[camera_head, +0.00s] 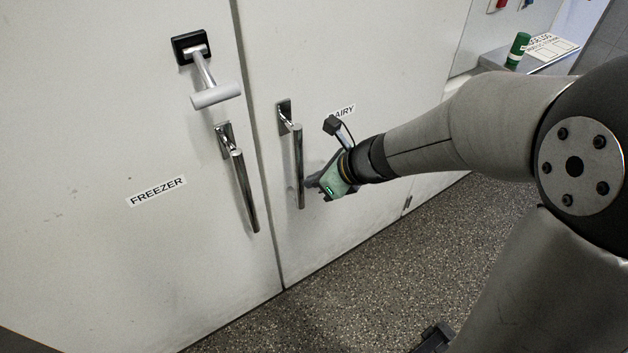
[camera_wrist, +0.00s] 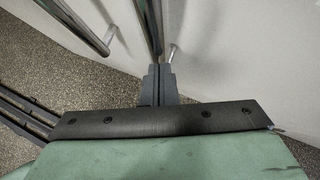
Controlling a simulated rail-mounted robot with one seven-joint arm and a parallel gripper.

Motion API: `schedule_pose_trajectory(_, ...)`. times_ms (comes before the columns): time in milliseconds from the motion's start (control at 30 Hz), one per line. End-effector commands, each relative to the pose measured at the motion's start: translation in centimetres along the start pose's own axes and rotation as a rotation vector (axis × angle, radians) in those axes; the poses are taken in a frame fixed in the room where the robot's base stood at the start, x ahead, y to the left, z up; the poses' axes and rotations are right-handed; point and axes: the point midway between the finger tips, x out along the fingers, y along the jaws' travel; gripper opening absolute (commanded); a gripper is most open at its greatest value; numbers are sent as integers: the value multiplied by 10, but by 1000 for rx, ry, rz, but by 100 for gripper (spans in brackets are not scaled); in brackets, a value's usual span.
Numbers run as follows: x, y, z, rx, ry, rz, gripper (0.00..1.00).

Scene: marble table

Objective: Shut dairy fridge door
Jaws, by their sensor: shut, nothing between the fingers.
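The dairy fridge door (camera_head: 355,60) is the white door on the right in the head view, with a partly hidden label ending in "AIRY" (camera_head: 345,111). It looks flush with the freezer door, with a thin dark seam between them. Its vertical metal handle (camera_head: 299,165) also shows in the wrist view (camera_wrist: 150,25). My gripper (camera_head: 309,183) is at the lower part of this handle, close to the door. In the wrist view its fingers (camera_wrist: 158,85) are together with nothing between them, and the tips are at or very near the handle. I cannot tell whether they touch it.
The freezer door (camera_head: 80,130) on the left has a vertical handle (camera_head: 244,190) and a T-shaped latch (camera_head: 215,95). A green canister (camera_head: 517,50) and a printed card (camera_head: 553,46) lie on a counter at the back right.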

Motion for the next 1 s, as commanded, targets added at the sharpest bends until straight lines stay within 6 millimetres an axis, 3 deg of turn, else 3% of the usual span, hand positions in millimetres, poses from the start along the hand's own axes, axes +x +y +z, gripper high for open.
schedule_pose_trajectory(267,-26,6,-25,-1,0,0,0)
schedule_pose_trajectory(400,-63,5,-21,-5,-2,-2,0)
schedule_pose_trajectory(633,-107,6,-22,-4,-1,0,0)
schedule_pose_trajectory(800,-122,6,-24,-5,-1,2,0)
schedule_pose_trajectory(1000,-126,6,-25,-5,0,5,0)
